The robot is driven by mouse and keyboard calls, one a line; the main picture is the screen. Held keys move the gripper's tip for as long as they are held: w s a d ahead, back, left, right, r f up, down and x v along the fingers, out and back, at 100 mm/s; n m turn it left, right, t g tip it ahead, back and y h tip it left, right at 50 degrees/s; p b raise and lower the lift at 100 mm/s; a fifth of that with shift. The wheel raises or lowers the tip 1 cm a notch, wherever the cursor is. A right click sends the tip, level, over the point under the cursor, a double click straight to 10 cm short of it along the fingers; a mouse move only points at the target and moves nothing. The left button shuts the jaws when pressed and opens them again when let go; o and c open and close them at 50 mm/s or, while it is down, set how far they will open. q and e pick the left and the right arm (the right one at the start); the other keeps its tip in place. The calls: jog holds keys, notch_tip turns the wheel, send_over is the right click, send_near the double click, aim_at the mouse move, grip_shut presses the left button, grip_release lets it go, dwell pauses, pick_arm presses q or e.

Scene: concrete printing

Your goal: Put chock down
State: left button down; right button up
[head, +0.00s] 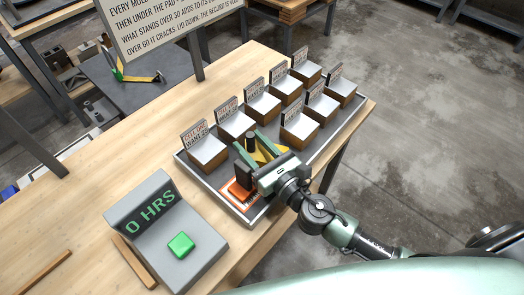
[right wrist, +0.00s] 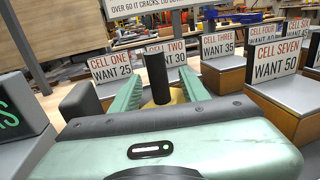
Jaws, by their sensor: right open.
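A yellow wedge-like piece (head: 264,153) with an upright black cylinder (head: 250,141), which I take to be the chock, sits at the grey tray (head: 185,163). In the right wrist view the black cylinder (right wrist: 157,78) stands upright between my fingers, above a tan-yellow base (right wrist: 165,98). My right gripper (head: 255,143) is open around it, with green fingers on either side and gaps to the cylinder. Whether the chock rests fully on the tray is hidden by the gripper. My left gripper is not in view.
Several labelled cells with pale tops, such as cell one (right wrist: 112,68) and cell seven (right wrist: 275,62), stand close by. A dark block on an orange base (head: 240,190) is beside my gripper. A grey console (head: 205,243) reads 0 HRS. The wooden tabletop (head: 90,190) is mostly clear at left.

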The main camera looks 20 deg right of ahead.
grip_shut()
dwell(1.4)
